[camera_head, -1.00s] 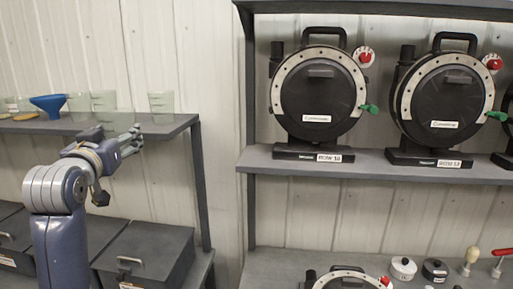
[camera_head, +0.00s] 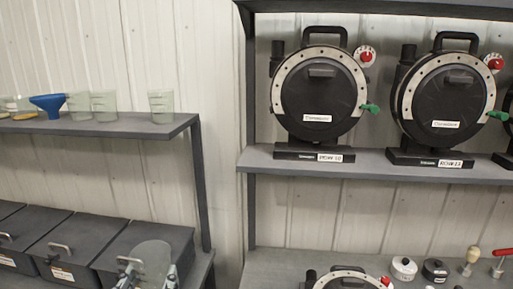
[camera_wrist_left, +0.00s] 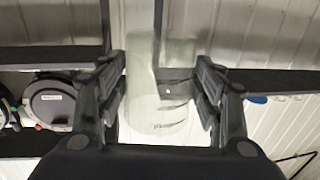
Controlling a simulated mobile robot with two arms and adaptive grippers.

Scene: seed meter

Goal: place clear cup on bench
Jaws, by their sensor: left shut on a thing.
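A clear, greyish see-through cup (camera_head: 152,258) is at the bottom of the head view, held between the fingers of my left gripper (camera_head: 148,277). In the left wrist view the cup (camera_wrist_left: 158,88) stands between the two fingers of the left gripper (camera_wrist_left: 163,85), with printed marks on its wall. The gripper is shut on it. In the head view it hangs in front of the dark boxes. The bench (camera_head: 268,268) is at the lower right, to the right of the cup. My right gripper does not show.
Several other clear cups (camera_head: 160,106) and a blue funnel (camera_head: 48,104) stand on the left upper shelf (camera_head: 120,127). Dark lidded boxes (camera_head: 150,240) sit below. Round black meters (camera_head: 320,100) stand on the right shelf. White and black knobs (camera_head: 403,268) are on the bench.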

